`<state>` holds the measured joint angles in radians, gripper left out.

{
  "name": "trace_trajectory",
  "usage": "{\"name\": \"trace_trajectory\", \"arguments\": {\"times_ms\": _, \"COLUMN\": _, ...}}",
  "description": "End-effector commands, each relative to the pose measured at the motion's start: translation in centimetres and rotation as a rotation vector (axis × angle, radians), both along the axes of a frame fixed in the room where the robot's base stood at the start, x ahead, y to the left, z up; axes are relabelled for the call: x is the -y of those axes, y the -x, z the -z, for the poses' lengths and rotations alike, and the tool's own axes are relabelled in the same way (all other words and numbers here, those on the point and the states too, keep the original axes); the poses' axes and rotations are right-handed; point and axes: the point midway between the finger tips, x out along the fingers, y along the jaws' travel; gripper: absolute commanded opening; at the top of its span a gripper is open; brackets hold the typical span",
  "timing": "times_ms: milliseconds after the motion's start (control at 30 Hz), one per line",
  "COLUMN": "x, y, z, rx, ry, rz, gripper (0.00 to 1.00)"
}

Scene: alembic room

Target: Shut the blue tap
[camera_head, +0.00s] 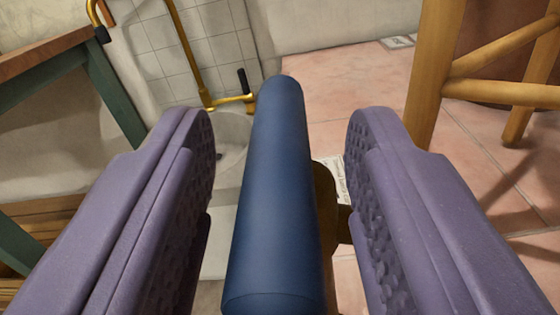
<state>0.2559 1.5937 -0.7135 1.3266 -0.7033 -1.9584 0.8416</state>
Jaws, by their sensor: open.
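The blue tap handle (270,190) is a long rounded bar in the middle of the view, running from the bottom edge up toward the far side. My gripper (280,135) is open, with one purple padded finger on each side of the handle. Gaps show between the handle and both fingers, wider on the right, and neither is seen touching it. A dark brass part (326,205) shows just right of the handle, mostly hidden behind it. The rest of the tap is hidden.
A brass pipe with a small dark-handled tap (240,98) stands by the tiled wall above a pale basin (232,130). A green-legged wooden table (115,95) is at the left. A wooden stool (432,75) stands at the right. Pink floor tiles (320,95) lie beyond.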

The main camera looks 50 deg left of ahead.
Motion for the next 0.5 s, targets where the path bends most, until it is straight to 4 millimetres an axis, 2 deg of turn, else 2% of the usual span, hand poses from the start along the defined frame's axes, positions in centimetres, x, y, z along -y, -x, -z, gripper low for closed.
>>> {"name": "trace_trajectory", "arguments": {"times_ms": 300, "x": 3.6, "y": 4.3, "z": -0.3, "rx": -0.001, "ry": -0.002, "rz": 0.003, "gripper": 0.45}}
{"name": "trace_trajectory", "arguments": {"times_ms": 500, "x": 4.6, "y": 5.6, "z": -0.1, "rx": 0.0, "ry": -0.001, "rz": 0.0, "gripper": 0.45}}
